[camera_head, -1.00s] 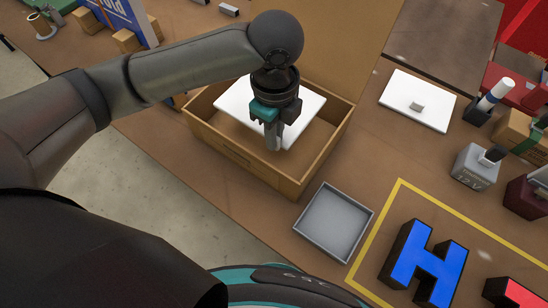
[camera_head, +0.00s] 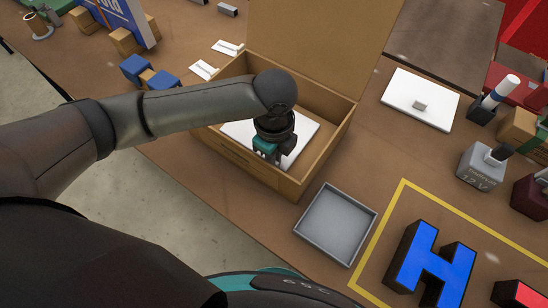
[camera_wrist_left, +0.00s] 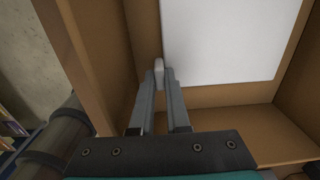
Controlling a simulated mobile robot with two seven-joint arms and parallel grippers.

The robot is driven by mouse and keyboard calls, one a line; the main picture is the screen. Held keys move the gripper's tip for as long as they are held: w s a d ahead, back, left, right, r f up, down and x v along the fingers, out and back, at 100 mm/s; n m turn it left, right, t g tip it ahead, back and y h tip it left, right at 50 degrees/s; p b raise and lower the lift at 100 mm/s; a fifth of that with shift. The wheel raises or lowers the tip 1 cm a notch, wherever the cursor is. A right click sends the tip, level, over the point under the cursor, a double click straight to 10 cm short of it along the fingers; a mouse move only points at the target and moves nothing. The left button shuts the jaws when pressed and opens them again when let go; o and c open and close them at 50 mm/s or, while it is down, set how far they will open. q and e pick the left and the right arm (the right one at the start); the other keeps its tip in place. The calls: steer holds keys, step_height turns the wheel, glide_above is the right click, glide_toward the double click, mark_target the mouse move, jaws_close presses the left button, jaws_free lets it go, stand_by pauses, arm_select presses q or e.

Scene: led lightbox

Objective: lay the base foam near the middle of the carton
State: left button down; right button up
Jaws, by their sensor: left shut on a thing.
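The base foam (camera_head: 303,134) is a flat white slab inside the open cardboard carton (camera_head: 262,175). In the left wrist view the foam (camera_wrist_left: 225,40) lies inside the carton walls, with brown carton floor (camera_wrist_left: 235,95) bare along its near side. My left gripper (camera_head: 268,158) is down in the carton over the foam. In the left wrist view its fingers (camera_wrist_left: 161,72) are shut on a small pale grip at the foam's edge. The head view hides the fingertips behind the wrist. My right gripper is not in view.
A grey tray (camera_head: 336,222) stands right of the carton, beside a yellow-outlined area with a blue letter H (camera_head: 430,264). Another white slab with a grey knob (camera_head: 419,98) lies farther right. The raised carton flap (camera_head: 320,45) stands behind. Blue blocks (camera_head: 150,75) lie left.

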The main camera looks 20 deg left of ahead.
arm_select(q)
steer(key=shift+f, duration=0.15)
steer(key=c, duration=0.9)
jaws_free()
step_height(320, 180, up, 12)
steer(key=p, duration=0.2)
steer(key=shift+r+p, duration=0.2)
steer(key=shift+p, duration=0.15)
